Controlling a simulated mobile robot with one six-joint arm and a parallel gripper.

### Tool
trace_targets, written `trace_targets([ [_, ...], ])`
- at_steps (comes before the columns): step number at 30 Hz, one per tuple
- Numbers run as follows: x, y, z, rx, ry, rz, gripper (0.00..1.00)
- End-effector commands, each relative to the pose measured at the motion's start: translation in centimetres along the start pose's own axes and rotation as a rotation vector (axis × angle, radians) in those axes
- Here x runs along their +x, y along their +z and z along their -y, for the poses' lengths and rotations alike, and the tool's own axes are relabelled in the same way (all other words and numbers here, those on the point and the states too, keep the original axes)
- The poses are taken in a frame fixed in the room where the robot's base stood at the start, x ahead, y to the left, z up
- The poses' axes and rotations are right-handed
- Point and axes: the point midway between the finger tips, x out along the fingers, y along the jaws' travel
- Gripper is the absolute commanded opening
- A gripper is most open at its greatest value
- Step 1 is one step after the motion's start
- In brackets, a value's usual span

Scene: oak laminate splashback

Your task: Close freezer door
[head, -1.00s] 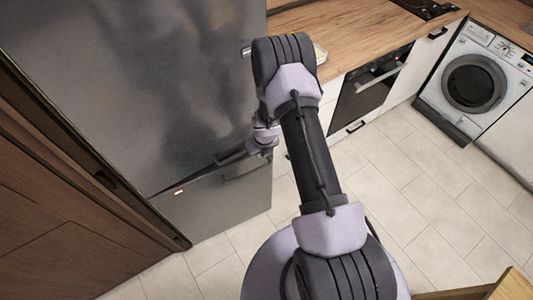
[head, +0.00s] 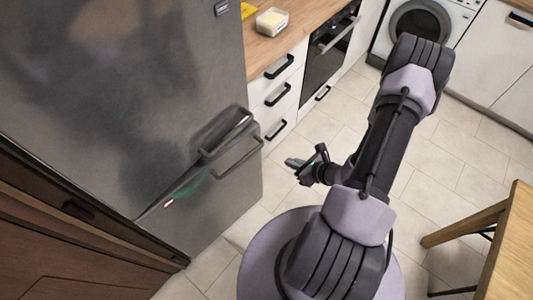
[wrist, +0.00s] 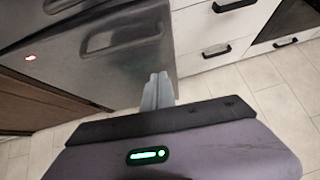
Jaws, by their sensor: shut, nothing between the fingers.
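The freezer door (head: 215,213) is the grey lower door of the tall fridge-freezer (head: 130,90) in the head view. Its handle (head: 240,160) is near the top right, below the upper door's handle (head: 226,135). The freezer door looks level with the upper door; I cannot tell whether its seal is fully shut. My gripper (head: 294,163) is to the right of the door, apart from it and over the floor. In the wrist view my gripper's fingers (wrist: 158,90) are together and empty, with the freezer door (wrist: 110,75) beyond them at left.
White drawers (head: 279,90) and an oven (head: 328,45) stand right of the fridge. A tub (head: 271,21) sits on the wooden counter. A washing machine (head: 420,25) is at the back. A wooden table (head: 510,240) is at lower right. Tiled floor (head: 330,125) lies clear between them.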

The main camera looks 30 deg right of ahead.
Motion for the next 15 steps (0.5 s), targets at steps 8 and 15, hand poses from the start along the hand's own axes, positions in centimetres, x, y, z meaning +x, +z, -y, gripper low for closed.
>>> trace_targets([
  [8,4.8,-0.2,0.1,0.006,-0.006,-0.002,0.00],
  [15,10.0,-0.2,0.2,0.002,-0.005,-0.001,0.00],
])
